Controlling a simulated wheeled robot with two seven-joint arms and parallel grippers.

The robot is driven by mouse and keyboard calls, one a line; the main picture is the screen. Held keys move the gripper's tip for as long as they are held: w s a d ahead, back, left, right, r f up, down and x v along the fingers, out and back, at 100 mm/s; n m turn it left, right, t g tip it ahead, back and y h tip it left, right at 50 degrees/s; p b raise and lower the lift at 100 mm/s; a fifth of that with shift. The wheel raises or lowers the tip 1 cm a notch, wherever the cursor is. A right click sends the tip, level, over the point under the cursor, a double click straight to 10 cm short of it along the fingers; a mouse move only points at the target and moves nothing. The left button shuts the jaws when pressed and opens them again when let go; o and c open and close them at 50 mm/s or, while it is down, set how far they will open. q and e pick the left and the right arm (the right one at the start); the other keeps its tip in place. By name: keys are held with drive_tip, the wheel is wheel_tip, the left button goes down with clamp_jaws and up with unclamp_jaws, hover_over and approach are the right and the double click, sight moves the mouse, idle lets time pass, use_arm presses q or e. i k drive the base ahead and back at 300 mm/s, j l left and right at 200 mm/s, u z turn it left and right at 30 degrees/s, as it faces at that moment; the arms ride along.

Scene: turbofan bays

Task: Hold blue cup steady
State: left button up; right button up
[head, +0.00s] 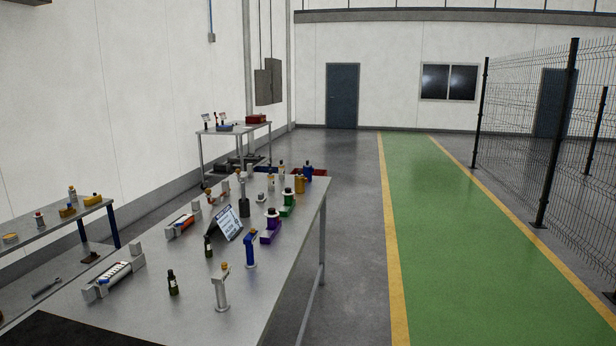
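No clear blue cup can be made out. A blue upright piece (250,250) with a yellowish top stands near the right edge of the long grey workbench (185,307); its shape looks more like a stand or tool than a cup. A smaller blue item (308,173) stands at the bench's far right corner, too small to identify. Neither of my grippers is in the head view.
A silver piece (221,288), a dark bottle (173,283), a sign (231,224), and purple (270,229) and green (287,204) pieces crowd the bench. A green walkway (455,240) lies right, beside a mesh fence (550,140). Grey floor between is clear.

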sight(307, 172)
drive_tip(key=i+l+z, duration=0.1)
drive_tip(key=i+l, duration=0.3)
drive_tip(key=l, duration=0.2)
drive_tip(key=i+l+z, duration=0.1)
drive_tip(key=i+l, duration=0.35)
drive_tip(key=i+l+z, duration=0.1)
drive_tip(key=i, duration=1.2)
drive_tip(key=i+l+z, duration=0.1)
drive_tip(key=i+l, duration=0.15)
drive_tip(key=i, duration=1.1)
drive_tip(key=i+u, duration=0.15)
drive_tip(key=i, duration=0.6)
drive_tip(key=i+l+u, duration=0.15)
drive_tip(key=i, duration=0.6)
drive_tip(key=i+u, duration=0.3)
drive_tip(key=u, duration=0.15)
drive_tip(key=i+l+u, duration=0.2)
drive_tip(key=u, duration=0.3)
drive_tip(key=i+l+u, duration=0.3)
drive_tip(key=u, duration=0.15)
drive_tip(key=i+l+u, duration=0.2)
drive_tip(key=l+u, duration=0.3)
drive_tip(key=i+l+u, duration=0.25)
drive_tip(key=u, duration=0.2)
drive_tip(key=i+l+u, duration=0.15)
drive_tip(key=l+u, duration=0.15)
drive_tip(key=u, duration=0.2)
drive_tip(key=i+l+u, duration=0.15)
drive_tip(key=l+u, duration=0.3)
drive_tip(key=j, duration=0.1)
